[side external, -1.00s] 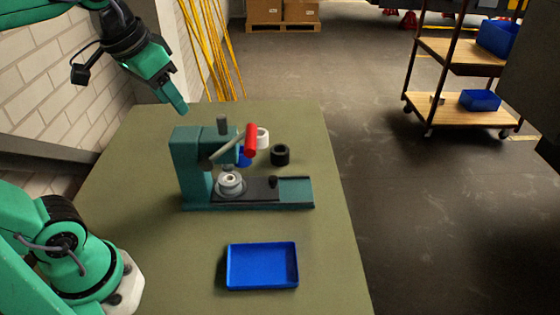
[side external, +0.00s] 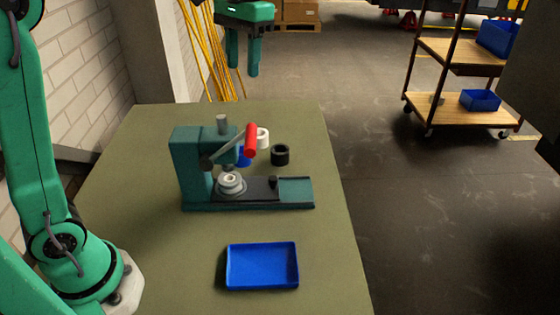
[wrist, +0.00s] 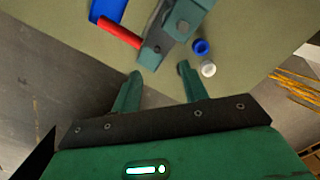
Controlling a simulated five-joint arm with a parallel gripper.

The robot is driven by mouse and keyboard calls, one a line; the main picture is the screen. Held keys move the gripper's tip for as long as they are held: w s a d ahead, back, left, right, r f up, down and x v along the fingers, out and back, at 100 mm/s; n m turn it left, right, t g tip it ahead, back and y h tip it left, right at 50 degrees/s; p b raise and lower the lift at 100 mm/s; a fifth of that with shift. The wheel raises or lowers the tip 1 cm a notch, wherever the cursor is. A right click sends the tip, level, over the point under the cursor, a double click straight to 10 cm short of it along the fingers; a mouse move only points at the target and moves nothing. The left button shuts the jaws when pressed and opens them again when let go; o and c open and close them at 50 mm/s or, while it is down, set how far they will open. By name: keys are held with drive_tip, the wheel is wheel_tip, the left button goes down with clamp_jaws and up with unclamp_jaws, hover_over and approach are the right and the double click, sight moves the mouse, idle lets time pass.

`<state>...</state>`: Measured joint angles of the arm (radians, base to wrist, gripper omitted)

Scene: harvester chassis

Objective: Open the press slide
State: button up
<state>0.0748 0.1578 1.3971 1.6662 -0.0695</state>
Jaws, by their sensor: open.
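The teal press (side external: 190,165) stands on the green table, with a red-handled lever (side external: 251,140) raised at its front right. Its slide (side external: 250,189) runs along the base to the right and carries a small black knob (side external: 273,182). A white round part (side external: 230,181) sits at the inner end of the slide, under the press head. My gripper (side external: 243,72) hangs above and beyond the table's far edge, fingers down, open and empty, clear of the press. In the wrist view, my gripper (wrist: 158,75) has its fingers apart, and the red lever handle (wrist: 120,32) shows beyond them.
A blue tray (side external: 262,266) lies in front of the press. Behind the press are a black ring (side external: 280,155), a white ring (side external: 262,138) and a blue ring (side external: 243,158). The table (side external: 330,265) is clear at the right front.

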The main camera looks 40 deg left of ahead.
drive_tip(key=w+d+f+g, duration=0.2)
drive_tip(key=w+f, duration=0.1)
drive_tip(key=w, duration=0.3)
drive_tip(key=g, duration=0.1)
hover_over(273, 177)
drive_tip(key=w, duration=0.3)
wheel_tip(273, 177, down, 21)
drive_tip(key=shift+w+r+y, duration=0.15)
drive_tip(key=shift+w+y, duration=0.05)
drive_tip(key=shift+y, duration=0.1)
drive_tip(key=shift+d, duration=0.1)
drive_tip(key=shift+x, duration=3.9)
drive_tip(key=shift+s+d, duration=0.15)
drive_tip(key=shift+d, duration=0.05)
drive_tip(key=shift+r, duration=0.1)
clamp_jaws()
